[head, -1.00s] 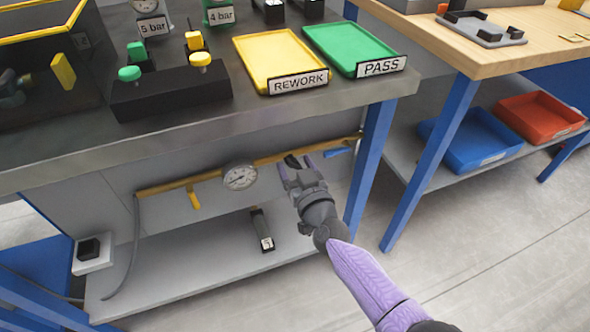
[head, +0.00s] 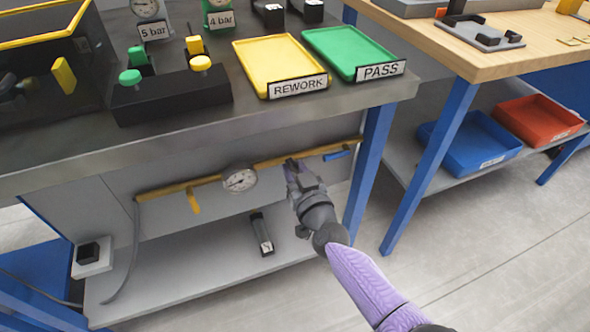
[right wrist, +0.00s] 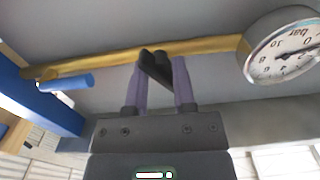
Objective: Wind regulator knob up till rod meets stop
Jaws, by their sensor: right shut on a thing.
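The regulator knob (right wrist: 155,68) is a dark piece below the yellow pipe, between the fingers of my right gripper (right wrist: 160,75) in the right wrist view. The right gripper (head: 292,168) is shut on the knob under the bench, and mostly hides it in the head view. A round white pressure gauge (head: 240,179) sits on the yellow pipe (head: 165,189) to the left of the gripper; it also shows at the right of the wrist view (right wrist: 285,48). I cannot make out a rod or a stop on the regulator. My left gripper is not in view.
A yellow lever (head: 193,203) hangs from the pipe left of the gauge, and a blue lever (head: 337,154) is to the right. A dark cylinder (head: 262,234) lies on the lower shelf (head: 190,265). A blue table leg (head: 370,165) stands right of the gripper.

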